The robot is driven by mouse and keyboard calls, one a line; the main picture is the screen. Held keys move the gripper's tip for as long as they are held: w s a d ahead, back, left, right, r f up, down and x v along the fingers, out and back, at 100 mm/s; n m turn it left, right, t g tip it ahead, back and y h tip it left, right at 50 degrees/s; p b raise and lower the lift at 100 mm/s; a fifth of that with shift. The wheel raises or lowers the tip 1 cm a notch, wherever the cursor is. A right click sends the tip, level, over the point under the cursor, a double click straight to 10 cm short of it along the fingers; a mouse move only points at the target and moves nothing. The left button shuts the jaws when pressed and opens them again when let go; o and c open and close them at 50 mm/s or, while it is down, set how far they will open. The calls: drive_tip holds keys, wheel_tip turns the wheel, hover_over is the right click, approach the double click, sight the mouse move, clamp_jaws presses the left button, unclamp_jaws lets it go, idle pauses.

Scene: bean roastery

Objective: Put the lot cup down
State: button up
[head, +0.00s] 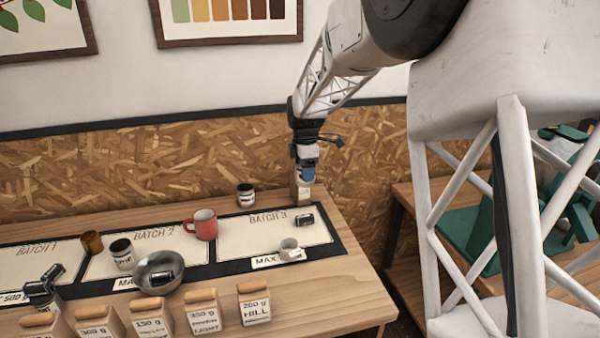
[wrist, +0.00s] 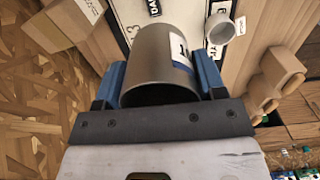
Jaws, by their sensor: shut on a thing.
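My gripper (wrist: 162,82) is shut on a grey-brown cup with a white label, taken to be the lot cup (wrist: 150,65). Its blue fingers press the cup from both sides, and the cup's mouth faces the wrist camera. In the head view my gripper (head: 307,175) hangs over the back right corner of the table, beyond the Batch 3 field. The cup is mostly hidden there by the gripper. I cannot tell how far the cup is above the table.

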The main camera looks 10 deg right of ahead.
drive_tip(key=shift+s+d+r, duration=0.25)
drive_tip(key=shift+s+d, duration=0.05)
drive_tip(key=shift+d, duration=0.3)
drive_tip(key=shift+w, duration=0.1)
drive_tip(key=shift+w+d+f, duration=0.2)
drive_tip(key=shift+w+f, duration=0.05)
drive_tip(key=shift+w, duration=2.4)
drive_tip(key=shift+w+d+f, duration=0.2)
drive_tip(key=shift+w+f, duration=0.05)
drive_tip(key=shift+w, duration=2.35)
drive_tip(key=shift+w+d+f, duration=0.2)
drive_tip(key=shift+w+f, duration=0.05)
drive_tip(key=shift+w, duration=2.4)
drive_tip(key=shift+f, duration=1.75)
drive_tip(key=shift+f, duration=0.1)
drive_tip(key=o, duration=1)
